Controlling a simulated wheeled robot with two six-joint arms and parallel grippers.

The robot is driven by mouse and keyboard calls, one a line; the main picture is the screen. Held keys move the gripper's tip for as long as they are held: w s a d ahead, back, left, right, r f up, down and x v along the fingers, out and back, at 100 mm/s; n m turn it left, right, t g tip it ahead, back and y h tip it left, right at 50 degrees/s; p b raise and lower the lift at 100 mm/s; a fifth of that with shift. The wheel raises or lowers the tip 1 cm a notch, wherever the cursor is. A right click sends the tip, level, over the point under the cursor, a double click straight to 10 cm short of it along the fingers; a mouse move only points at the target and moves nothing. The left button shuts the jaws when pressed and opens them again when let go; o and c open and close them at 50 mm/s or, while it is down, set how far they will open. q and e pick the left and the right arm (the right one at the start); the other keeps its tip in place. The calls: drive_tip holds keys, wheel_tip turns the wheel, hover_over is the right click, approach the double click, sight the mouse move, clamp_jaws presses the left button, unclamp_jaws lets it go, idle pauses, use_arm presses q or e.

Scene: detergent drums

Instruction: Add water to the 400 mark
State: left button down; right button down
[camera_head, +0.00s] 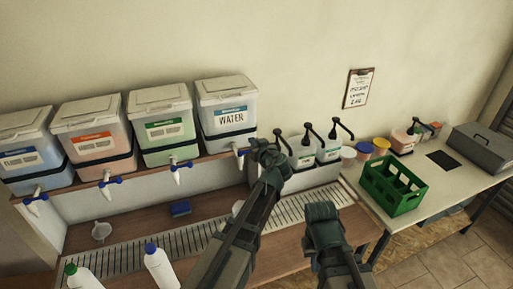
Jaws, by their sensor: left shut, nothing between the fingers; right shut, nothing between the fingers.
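The drum labelled WATER (229,118) stands at the right end of the shelf row. Its tap (238,150) has a blue handle. My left gripper (264,148) is shut and empty, just right of this tap; I cannot tell whether it touches it. A pale object (237,207) below the tap is mostly hidden by my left arm, so its kind, any mark and any contents cannot be read. My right gripper (321,211) is shut and empty over the front right of the wooden counter.
Three more drums with taps, blue (28,158), orange (92,142) and green (163,130), stand to the left. White bottles (159,268), a funnel (102,231) and a blue sponge (180,208) are below. Pump bottles (328,150) and a green crate (393,186) stand right.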

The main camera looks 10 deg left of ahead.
sight(247, 151)
use_arm(q)
drive_tip(key=f+b, duration=0.1)
drive_tip(key=w+a+f+b, duration=0.1)
drive_tip(key=f, duration=0.1)
drive_tip(key=w+f+b, duration=0.1)
drive_tip(key=b, duration=0.1)
drive_tip(key=shift+w+a+f, duration=0.1)
drive_tip(key=shift+a+f, duration=0.15)
drive_tip(key=shift+f, duration=0.1)
drive_tip(key=shift+s+d+f+b, duration=0.15)
drive_tip(key=shift+s+b, duration=0.1)
drive_tip(key=shift+s, duration=0.2)
drive_tip(key=shift+s+f+b, duration=0.15)
drive_tip(key=shift+s+b, duration=0.05)
drive_tip(key=shift+s, duration=0.2)
